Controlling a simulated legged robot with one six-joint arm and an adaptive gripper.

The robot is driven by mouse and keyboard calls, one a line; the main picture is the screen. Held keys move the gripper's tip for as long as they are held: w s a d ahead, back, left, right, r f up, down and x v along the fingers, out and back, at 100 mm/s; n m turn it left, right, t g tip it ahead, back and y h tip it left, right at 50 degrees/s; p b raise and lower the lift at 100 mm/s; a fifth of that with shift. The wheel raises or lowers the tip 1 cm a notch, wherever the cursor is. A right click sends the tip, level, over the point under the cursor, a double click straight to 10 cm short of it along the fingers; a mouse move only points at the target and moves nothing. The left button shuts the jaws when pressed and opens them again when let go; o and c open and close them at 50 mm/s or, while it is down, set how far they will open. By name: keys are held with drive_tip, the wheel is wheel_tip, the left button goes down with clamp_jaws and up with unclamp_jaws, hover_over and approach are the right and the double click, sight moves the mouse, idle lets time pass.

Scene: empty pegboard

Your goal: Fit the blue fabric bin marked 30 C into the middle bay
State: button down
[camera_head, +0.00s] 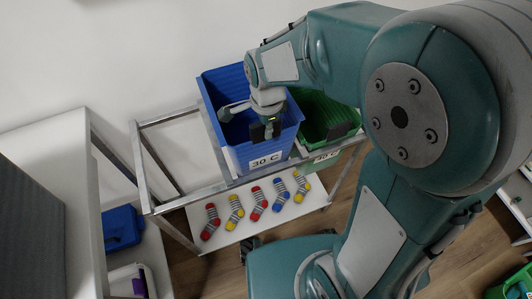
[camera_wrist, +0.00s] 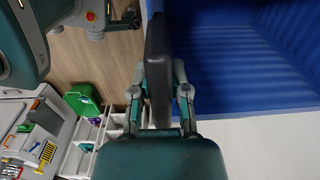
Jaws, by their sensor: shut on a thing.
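The blue fabric bin (camera_head: 226,82) has a white label reading 30 C on its near wall. In the head view it is over the middle of the metal rack (camera_head: 168,118), its rim above that of the green bin (camera_head: 323,109) on its right. I cannot tell whether its base rests in the bay, as the bin hides most of it. My gripper (camera_head: 268,128) is shut on the near rim of the blue bin, by its middle. In the wrist view the blue bin (camera_wrist: 245,60) fills the upper right, beside my gripper (camera_wrist: 158,72).
The rack's left part is open and empty. Several striped socks (camera_head: 256,203) line the white lower shelf. A white unit (camera_head: 50,135) stands at the left, with a small blue bin (camera_head: 122,228) lower down.

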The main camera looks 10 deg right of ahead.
sight(266, 161)
wheel_tip(266, 161, down, 12)
drive_tip(key=shift+f, duration=0.25)
drive_tip(key=c, duration=0.6)
unclamp_jaws()
wheel_tip(266, 161, up, 12)
drive_tip(key=shift+s+r, duration=0.1)
drive_tip(key=shift+r, duration=0.05)
drive_tip(key=s+d+r+n+t, duration=0.1)
drive_tip(key=s+d+r+n, duration=0.2)
drive_tip(key=s+r+n, duration=0.1)
drive_tip(key=s+d+r+n+t, duration=0.2)
drive_tip(key=s+d+r+n, duration=0.2)
drive_tip(key=r+n, duration=0.2)
drive_tip(key=s+d+r+n+t, duration=0.2)
drive_tip(key=s+d+r+n, duration=0.1)
drive_tip(key=s+r+n, duration=0.1)
drive_tip(key=shift+s+d+r+n, duration=0.25)
drive_tip(key=shift+d+r+n, duration=0.15)
drive_tip(key=shift+r, duration=0.1)
